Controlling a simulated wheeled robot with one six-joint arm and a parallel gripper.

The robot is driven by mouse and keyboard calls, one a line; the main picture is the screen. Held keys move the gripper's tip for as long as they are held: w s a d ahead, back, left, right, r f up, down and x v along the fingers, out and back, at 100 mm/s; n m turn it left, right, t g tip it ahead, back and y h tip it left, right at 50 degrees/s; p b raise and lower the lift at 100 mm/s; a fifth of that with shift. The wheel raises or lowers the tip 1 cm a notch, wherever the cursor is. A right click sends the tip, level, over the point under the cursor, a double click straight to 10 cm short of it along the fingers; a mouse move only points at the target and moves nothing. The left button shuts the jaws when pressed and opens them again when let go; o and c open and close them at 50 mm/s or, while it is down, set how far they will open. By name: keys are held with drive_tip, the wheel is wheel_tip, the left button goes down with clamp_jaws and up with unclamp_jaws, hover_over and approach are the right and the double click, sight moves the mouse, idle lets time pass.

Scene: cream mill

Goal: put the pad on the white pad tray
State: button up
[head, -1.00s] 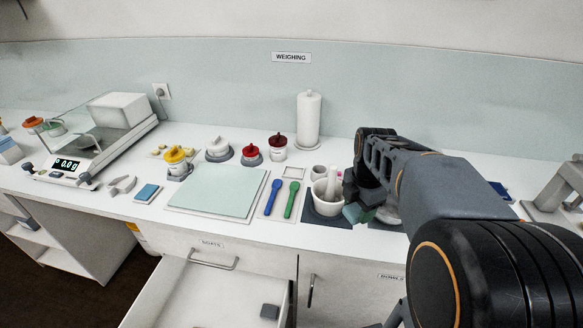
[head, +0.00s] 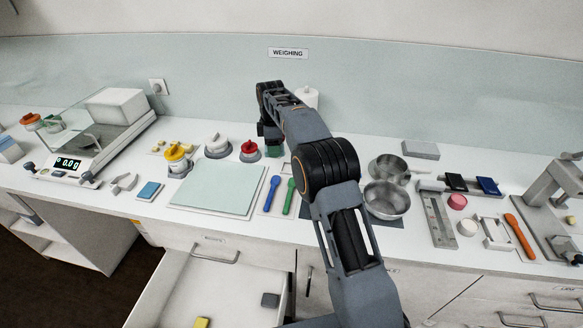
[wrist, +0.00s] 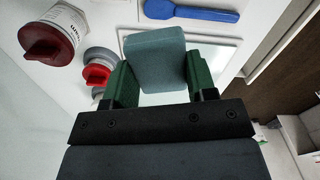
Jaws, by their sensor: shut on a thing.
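The pad (wrist: 155,58) is a grey-green block with rounded edges. My gripper (wrist: 158,66) is shut on it, with a green finger on either side in the wrist view. The white pad tray (wrist: 214,50) is a shallow, rimmed square below the pad in the wrist view. The pad hides part of it and is apart from it, though the height is hard to judge. In the head view my gripper (head: 273,141) is over the back of the bench, and I cannot make out the pad there. A pale corner of the tray (head: 287,168) shows beside my arm.
A red-lidded jar (wrist: 50,42) and a red-knobbed pot (wrist: 97,70) stand close on the left in the wrist view. A blue spoon (head: 271,194) and green spoon (head: 289,196) lie in front. A paper roll (head: 308,97) stands behind. A drawer (head: 215,290) is open below.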

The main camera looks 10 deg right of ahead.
drive_tip(key=w+a+m, duration=0.2)
drive_tip(key=w+a, duration=0.1)
drive_tip(key=a, duration=0.2)
drive_tip(key=shift+m, duration=0.6)
drive_tip(key=w+d+f, duration=0.1)
drive_tip(key=d+f, duration=0.2)
drive_tip(key=d+f+p, duration=0.1)
drive_tip(key=d+f, duration=0.2)
drive_tip(key=d, duration=0.1)
drive_tip(key=w+d+f, duration=0.1)
drive_tip(key=d+f, duration=0.2)
drive_tip(key=d, duration=0.1)
drive_tip(key=shift+w, duration=0.35)
drive_tip(key=shift+d+f+p, duration=0.4)
drive_tip(key=shift+d+f, duration=0.2)
drive_tip(key=shift+f, duration=0.05)
drive_tip(key=shift+w+f, duration=0.1)
drive_tip(key=shift+f, duration=1.45)
drive_tip(key=shift+f, duration=0.15)
drive_tip(key=shift+f, duration=0.15)
drive_tip(key=o, duration=1)
drive_tip(key=shift+c, duration=0.2)
